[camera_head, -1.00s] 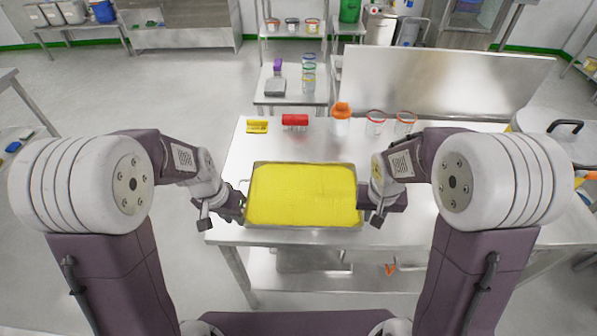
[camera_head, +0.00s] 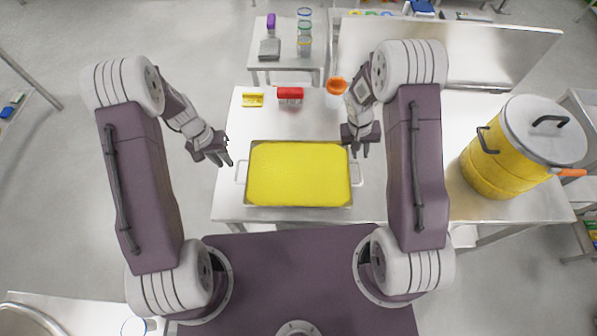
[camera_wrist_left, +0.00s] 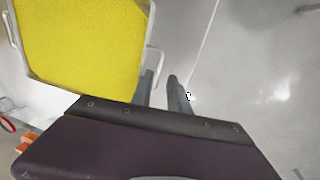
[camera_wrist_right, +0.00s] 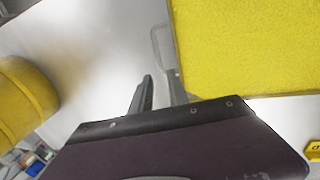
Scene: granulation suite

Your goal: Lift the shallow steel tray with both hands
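The shallow steel tray (camera_head: 300,207), filled level with yellow material, rests flat on the steel table. It has a wire handle at each end: the left handle (camera_head: 241,172) and the right handle (camera_head: 357,171). My right gripper (camera_head: 360,153) is open and empty, close to the right handle. That handle also shows beyond its parted fingers in the right wrist view (camera_wrist_right: 158,48).
A yellow drum (camera_head: 496,165) with a grey lid stands right on the table (camera_head: 425,195). A yellow item (camera_head: 252,100), a red item (camera_head: 290,96) and an orange-topped container (camera_head: 335,90) stand behind the tray. An upright steel panel (camera_head: 450,55) is at the back.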

